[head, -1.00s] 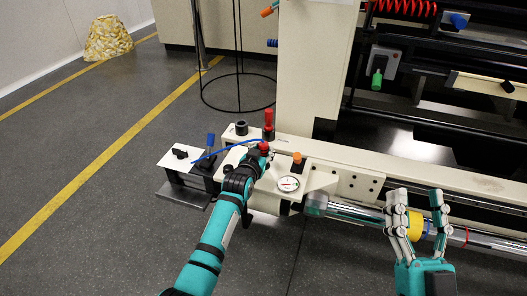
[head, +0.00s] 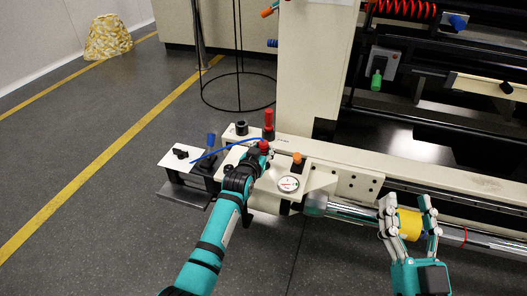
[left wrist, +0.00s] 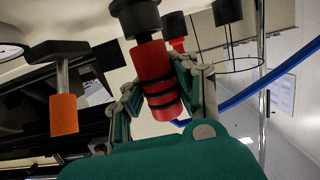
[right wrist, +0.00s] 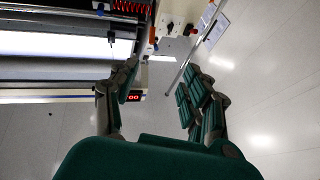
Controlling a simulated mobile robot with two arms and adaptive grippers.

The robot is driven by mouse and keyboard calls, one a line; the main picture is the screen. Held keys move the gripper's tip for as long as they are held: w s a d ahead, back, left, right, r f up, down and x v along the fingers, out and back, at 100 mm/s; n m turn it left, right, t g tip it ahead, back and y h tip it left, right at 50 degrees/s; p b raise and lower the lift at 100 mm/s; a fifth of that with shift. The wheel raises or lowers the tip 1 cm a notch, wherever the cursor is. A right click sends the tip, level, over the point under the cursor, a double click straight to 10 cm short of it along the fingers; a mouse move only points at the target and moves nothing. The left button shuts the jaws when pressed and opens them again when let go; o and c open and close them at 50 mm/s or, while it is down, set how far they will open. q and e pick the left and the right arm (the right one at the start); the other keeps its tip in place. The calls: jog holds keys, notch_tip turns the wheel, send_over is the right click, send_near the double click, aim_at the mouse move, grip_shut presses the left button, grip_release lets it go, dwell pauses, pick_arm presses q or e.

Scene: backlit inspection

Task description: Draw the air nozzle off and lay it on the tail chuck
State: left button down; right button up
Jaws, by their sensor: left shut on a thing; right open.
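A red cylinder with black rings, which I take to be the air nozzle (left wrist: 150,62), is between the fingers of my left gripper (head: 258,155). The fingers are shut on it. It meets a black collar (left wrist: 135,18) at one end; whether it is still seated there I cannot tell. In the head view only the nozzle's red top (head: 264,145) shows. A grey chuck at the shaft's left end, probably the tail chuck (head: 315,204), sits right of my left gripper. My right gripper (head: 408,208) is open and empty, by the yellow band (head: 410,224) on the shaft.
A blue hose (head: 211,155) runs toward the nozzle. A red handle (head: 268,118), an orange knob (head: 297,157) and a round gauge (head: 288,184) stand close around my left gripper. The bright shaft (head: 352,211) runs right.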

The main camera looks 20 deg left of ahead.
aim_at(264, 142)
pick_arm(q)
jog(key=shift+r, duration=0.35)
jog(key=shift+r+p, duration=0.5)
jog(key=shift+p, duration=0.25)
jog(key=shift+r+p, duration=0.3)
jog(key=shift+p, duration=0.05)
jog(key=shift+r+p, duration=0.4)
pick_arm(e)
jog(key=shift+d+f+g+h, duration=1.2)
jog(key=shift+f+g, duration=2.7)
jog(key=shift+f, duration=2.15)
pick_arm(q)
jog(key=shift+r+p, duration=0.3)
jog(key=shift+p, duration=0.05)
jog(key=shift+r+p, duration=0.35)
jog(key=shift+p, duration=0.05)
jog(key=shift+r, duration=0.25)
jog(key=shift+r+p, duration=0.55)
jog(key=shift+p, duration=0.25)
pick_arm(e)
jog(key=s+d+f+g+h, duration=0.2)
jog(key=s+d+f+g, duration=0.1)
jog(key=s+f+g, duration=0.4)
jog(key=shift+s+d+f+m, duration=0.15)
jog(key=shift+s+f+m, duration=0.25)
jog(key=shift+s, duration=0.95)
